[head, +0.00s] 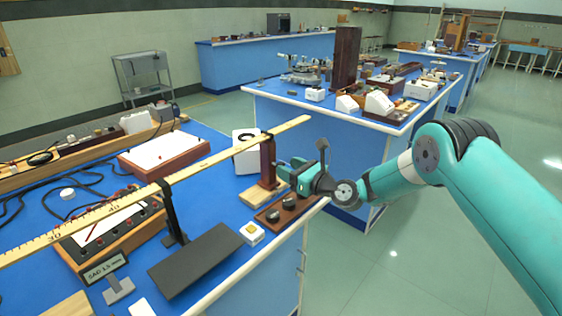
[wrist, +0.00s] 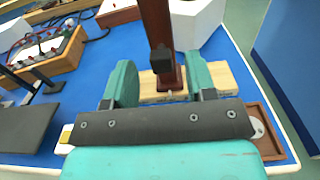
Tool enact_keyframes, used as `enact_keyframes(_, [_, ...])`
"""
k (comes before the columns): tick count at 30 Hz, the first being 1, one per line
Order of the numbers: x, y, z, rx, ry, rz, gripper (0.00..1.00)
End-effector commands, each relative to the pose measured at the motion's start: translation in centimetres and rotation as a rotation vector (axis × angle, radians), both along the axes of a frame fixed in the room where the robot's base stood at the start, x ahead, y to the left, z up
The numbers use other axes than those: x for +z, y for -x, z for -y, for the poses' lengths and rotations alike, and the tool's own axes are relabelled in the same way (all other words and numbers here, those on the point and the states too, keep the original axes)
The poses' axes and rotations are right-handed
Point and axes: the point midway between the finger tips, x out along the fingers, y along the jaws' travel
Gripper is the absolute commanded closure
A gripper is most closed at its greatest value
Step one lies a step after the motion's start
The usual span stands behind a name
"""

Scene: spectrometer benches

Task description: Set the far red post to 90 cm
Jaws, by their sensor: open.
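The far red post (head: 268,160) is a dark red-brown upright on a pale wooden base (head: 262,194), near the far end of the long yellow rule (head: 215,158). A dark clamp sits at its top by the rule. My gripper (head: 287,173) is at the post's right side in the head view. In the wrist view my gripper (wrist: 161,82) is open. The post (wrist: 158,25), with a small black block (wrist: 162,61) on it, stands between the line of the two teal fingers. I cannot tell whether either finger touches it. The rule's mark at the post is too small to read.
A brown tray with dark round pieces (head: 281,212) lies just below my gripper. A small white box (head: 251,233), a dark plate (head: 196,261) and a black stand (head: 171,215) are nearer. A white box (head: 246,152) is behind the post. Open floor lies right.

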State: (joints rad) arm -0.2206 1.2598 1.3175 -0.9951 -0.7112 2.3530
Motion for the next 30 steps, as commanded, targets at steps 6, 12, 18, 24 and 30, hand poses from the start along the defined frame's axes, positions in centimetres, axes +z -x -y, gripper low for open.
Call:
enact_keyframes(6, [0.0, -1.7, -2.3, 0.001, 0.000, 0.002, 0.49])
enact_keyframes(12, [0.0, -2.2, -2.9, -0.001, 0.001, -0.001, 0.49])
enact_keyframes(18, [0.0, -2.2, -2.9, -0.001, 0.000, -0.001, 0.49])
enact_keyframes(24, [0.0, -2.2, -2.8, -0.001, 0.001, -0.001, 0.90])
enact_keyframes(30, [-0.1, -2.3, -2.7, -0.002, 0.000, 0.000, 1.00])
